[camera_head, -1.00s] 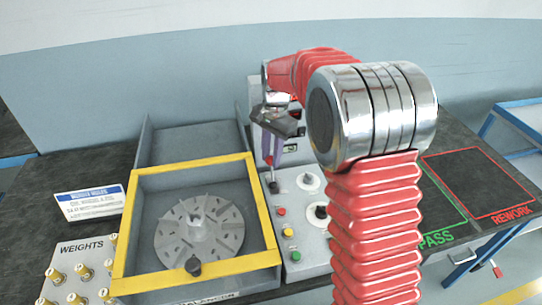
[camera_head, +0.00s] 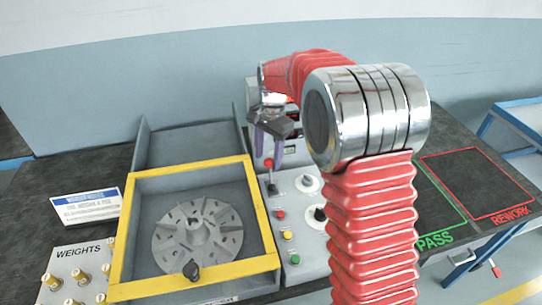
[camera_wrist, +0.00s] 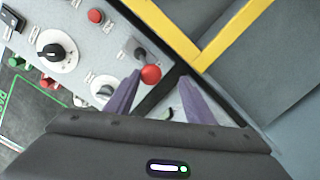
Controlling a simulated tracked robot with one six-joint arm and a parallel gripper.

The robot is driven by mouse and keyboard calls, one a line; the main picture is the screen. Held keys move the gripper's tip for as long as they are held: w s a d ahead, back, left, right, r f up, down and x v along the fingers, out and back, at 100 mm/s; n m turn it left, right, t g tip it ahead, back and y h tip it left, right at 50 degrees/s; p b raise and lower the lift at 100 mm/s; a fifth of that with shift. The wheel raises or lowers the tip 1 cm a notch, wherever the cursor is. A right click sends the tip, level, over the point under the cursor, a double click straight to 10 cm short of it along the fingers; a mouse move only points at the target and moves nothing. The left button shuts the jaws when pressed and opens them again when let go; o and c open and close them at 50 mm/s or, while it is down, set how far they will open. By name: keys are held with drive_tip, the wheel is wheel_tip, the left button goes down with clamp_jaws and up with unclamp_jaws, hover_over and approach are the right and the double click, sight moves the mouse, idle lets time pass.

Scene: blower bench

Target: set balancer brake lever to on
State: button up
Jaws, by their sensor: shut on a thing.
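The balancer brake lever (camera_head: 268,163) has a red ball knob and stands on the grey control panel, just right of the yellow-framed balancer. Its knob shows between my fingertips in the wrist view (camera_wrist: 151,74), close against the left finger. My gripper (camera_head: 268,157) reaches down over the lever from behind the panel. The lever's on and off marks are not readable.
Buttons (camera_head: 288,235) and black dials (camera_head: 320,213) sit on the panel close to the lever. The yellow frame (camera_head: 262,215) borders the panel on the left, around a slotted grey rotor (camera_head: 215,240). Weights (camera_head: 75,278) stand at the front left.

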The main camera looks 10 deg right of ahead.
idle(0.3)
drive_tip(key=shift+r, duration=0.1)
wheel_tip(320, 180, up, 14)
drive_tip(key=d, duration=0.1)
drive_tip(key=shift+w+f, duration=0.2)
drive_tip(key=shift+f, duration=0.05)
idle(0.3)
